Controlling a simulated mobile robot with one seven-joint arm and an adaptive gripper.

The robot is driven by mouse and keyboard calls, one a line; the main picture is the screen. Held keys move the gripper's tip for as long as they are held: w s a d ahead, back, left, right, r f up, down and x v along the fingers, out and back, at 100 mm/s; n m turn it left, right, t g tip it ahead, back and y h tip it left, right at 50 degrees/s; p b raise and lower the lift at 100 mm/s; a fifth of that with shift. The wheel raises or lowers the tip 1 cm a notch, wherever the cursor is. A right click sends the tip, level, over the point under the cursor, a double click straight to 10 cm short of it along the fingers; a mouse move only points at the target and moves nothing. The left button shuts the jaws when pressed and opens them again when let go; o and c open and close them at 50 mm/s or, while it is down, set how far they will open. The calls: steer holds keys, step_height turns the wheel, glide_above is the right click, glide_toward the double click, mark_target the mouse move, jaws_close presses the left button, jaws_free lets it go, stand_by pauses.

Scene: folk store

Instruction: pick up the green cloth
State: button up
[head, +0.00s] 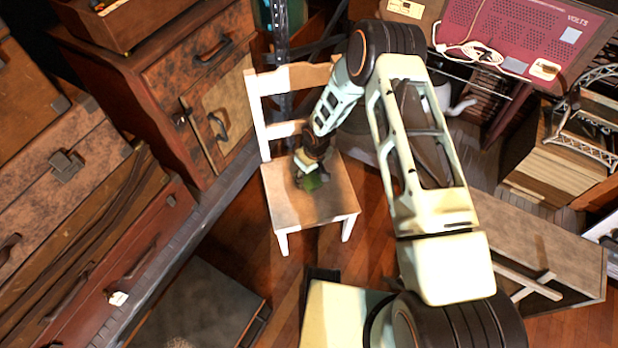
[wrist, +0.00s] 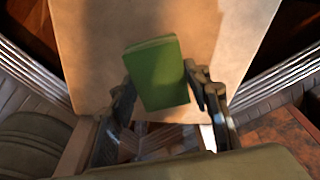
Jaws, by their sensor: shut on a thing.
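The green cloth (wrist: 158,72) looks like a folded block in the wrist view. It sits between the two fingers of my gripper (wrist: 160,88), which is shut on it. In the head view, only a small patch of the green cloth (head: 316,182) shows beneath my gripper (head: 308,178), over the seat of a white chair (head: 335,205). I cannot tell whether the cloth touches the seat. My gripper hides part of it in the head view.
The chair's white backrest (head: 257,105) rises behind and left of my gripper. A wooden cabinet (head: 165,85) and stacked suitcases (head: 60,225) stand left. A red panel (head: 520,35) and a wooden bench (head: 540,235) are right. Some wooden floor (head: 235,265) is clear in front.

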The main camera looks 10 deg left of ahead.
steer(key=s+d+r+p, duration=0.3)
steer(key=s+d+r, duration=0.3)
steer(key=s+r, duration=0.5)
steer(key=shift+s+d, duration=0.15)
steer(key=shift+s, duration=0.65)
